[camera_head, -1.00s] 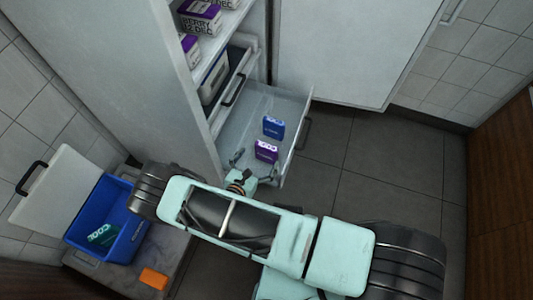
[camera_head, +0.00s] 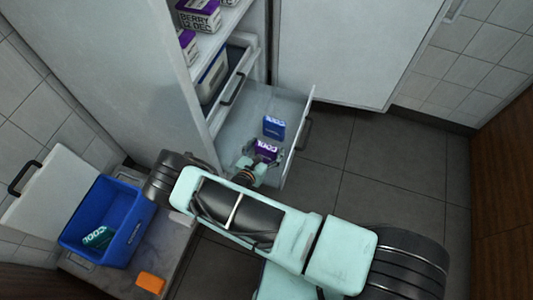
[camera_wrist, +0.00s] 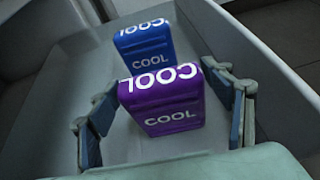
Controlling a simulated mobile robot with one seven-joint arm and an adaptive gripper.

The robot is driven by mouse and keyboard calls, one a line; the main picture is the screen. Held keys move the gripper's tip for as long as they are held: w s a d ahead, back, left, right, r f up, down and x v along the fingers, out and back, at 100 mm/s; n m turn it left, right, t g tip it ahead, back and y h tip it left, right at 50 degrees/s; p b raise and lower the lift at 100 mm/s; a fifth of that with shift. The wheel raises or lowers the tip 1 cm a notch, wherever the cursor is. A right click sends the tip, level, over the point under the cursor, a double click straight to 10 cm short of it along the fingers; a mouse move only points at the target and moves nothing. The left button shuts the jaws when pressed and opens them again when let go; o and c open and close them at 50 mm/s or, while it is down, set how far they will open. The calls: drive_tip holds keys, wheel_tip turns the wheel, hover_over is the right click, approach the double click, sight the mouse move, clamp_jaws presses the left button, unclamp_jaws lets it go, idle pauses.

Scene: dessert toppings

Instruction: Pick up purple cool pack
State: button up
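The purple cool pack (camera_wrist: 165,104) stands upright in the pulled-out drawer, with white COOL lettering. It also shows in the head view (camera_head: 264,149), partly covered by my gripper. My gripper (camera_wrist: 165,120) is open, one finger on either side of the purple pack, with a gap visible on both sides in the wrist view. In the head view my gripper (camera_head: 262,155) reaches into the drawer from the front left. A blue cool pack (camera_wrist: 145,48) stands just behind the purple one; it also shows in the head view (camera_head: 274,127).
The clear drawer (camera_head: 297,135) extends from the open fridge, its walls close around my gripper. A blue cooler box (camera_head: 128,246) with a teal pack (camera_head: 97,238) inside stands at lower left. An orange block (camera_head: 151,282) lies nearby. Berry boxes (camera_head: 200,17) sit on the shelf above.

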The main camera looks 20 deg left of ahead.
drive_tip(key=c, duration=1)
